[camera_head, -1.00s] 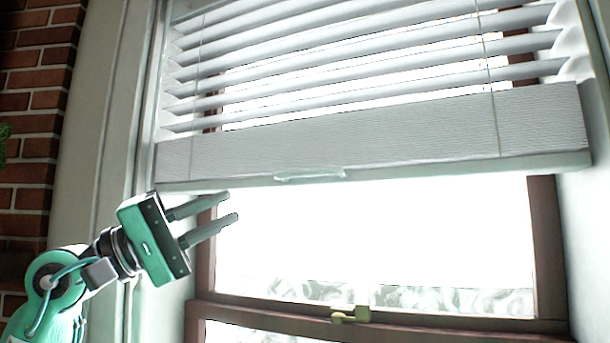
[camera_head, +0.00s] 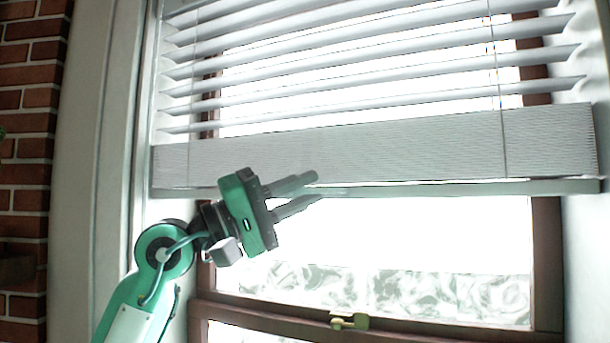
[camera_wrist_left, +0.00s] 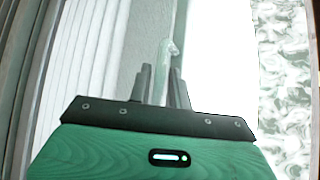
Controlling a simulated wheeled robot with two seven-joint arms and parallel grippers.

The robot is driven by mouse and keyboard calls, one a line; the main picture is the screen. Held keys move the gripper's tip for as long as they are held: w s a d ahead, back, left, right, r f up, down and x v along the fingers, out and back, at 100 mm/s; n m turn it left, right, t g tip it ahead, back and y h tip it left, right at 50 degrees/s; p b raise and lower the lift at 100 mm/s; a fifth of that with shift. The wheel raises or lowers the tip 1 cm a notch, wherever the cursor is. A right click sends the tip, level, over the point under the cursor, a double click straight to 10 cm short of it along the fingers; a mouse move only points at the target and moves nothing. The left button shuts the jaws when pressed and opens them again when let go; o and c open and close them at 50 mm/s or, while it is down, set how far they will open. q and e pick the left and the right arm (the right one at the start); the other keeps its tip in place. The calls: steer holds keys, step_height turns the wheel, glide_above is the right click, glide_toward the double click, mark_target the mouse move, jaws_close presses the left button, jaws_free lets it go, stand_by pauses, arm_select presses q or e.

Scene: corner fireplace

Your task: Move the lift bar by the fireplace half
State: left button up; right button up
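The lift bar (camera_head: 450,189) is the pale bottom rail of the white blind, running across the window. A small clear handle sits on the rail; it shows in the left wrist view (camera_wrist_left: 169,50) just beyond my fingertips. In the head view my fingers mostly hide that handle. My left gripper (camera_head: 314,189), green with grey fingers, is at the rail's underside, left of its middle. Its fingers are apart with a gap between them, also seen in the left wrist view (camera_wrist_left: 161,70). Whether they touch the rail or handle I cannot tell. My right gripper is not in view.
Raised slats (camera_head: 360,60) hang above the rail. Below is bright glass and a brown window frame (camera_head: 430,323) with a brass latch (camera_head: 349,321). A pale wall panel (camera_head: 90,150) and brick wall (camera_head: 28,150) stand at left.

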arm_select(q)
steer(key=shift+w+d+r, duration=0.1)
steer(key=shift+d, duration=0.25)
jaws_close()
